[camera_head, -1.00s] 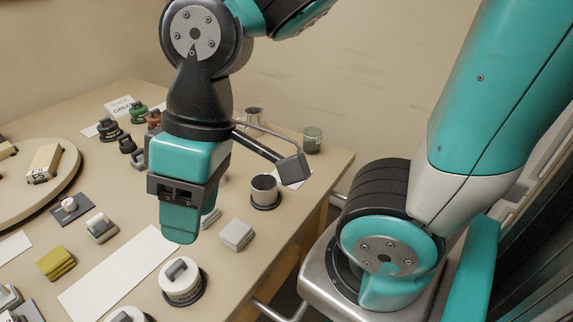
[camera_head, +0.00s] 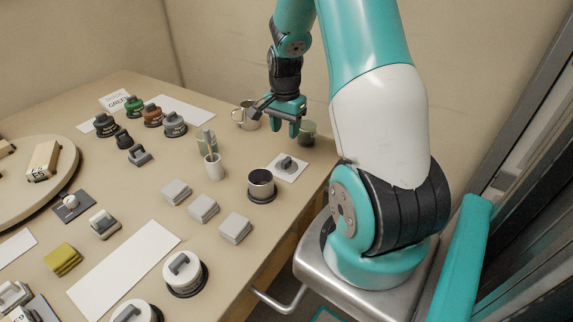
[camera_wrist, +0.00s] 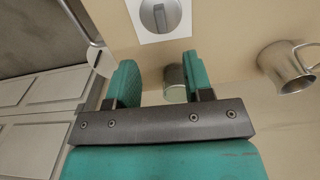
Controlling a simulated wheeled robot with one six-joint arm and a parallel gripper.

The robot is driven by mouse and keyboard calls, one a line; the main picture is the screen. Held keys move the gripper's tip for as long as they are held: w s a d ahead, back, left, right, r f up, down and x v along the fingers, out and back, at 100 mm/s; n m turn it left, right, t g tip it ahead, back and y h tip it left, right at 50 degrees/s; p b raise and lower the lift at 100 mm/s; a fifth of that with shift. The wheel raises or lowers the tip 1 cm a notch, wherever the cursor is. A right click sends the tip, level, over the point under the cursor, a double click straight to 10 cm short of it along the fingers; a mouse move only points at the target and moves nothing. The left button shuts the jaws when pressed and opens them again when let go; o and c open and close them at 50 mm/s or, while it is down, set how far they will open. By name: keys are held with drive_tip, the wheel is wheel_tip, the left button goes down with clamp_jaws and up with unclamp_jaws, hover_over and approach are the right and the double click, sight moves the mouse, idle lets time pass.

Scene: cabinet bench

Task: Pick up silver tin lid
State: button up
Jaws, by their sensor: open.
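The silver tin lid (camera_head: 286,163) is a grey disc with a raised knob. It lies flat on a white square card near the bench's right edge, and also shows at the top of the wrist view (camera_wrist: 158,14). An open silver tin (camera_head: 261,187) stands just in front of it on a dark base. My gripper (camera_head: 286,124) is open and empty, above the back right of the bench, behind the lid in the head view. In the wrist view my gripper (camera_wrist: 160,76) points down with its fingers apart, and the lid lies beyond the fingertips.
A green cup (camera_head: 307,133) and a metal mug (camera_head: 246,116) stand near my gripper; the cup shows between the fingers in the wrist view (camera_wrist: 175,82). A white holder (camera_head: 214,168) with upright items stands left of the tin. Several grey blocks (camera_head: 203,208) lie in front.

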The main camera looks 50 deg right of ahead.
sight(285, 161)
wheel_tip(285, 161, down, 12)
drive_tip(key=shift+r, duration=0.2)
drive_tip(key=shift+c, duration=0.2)
clamp_jaws()
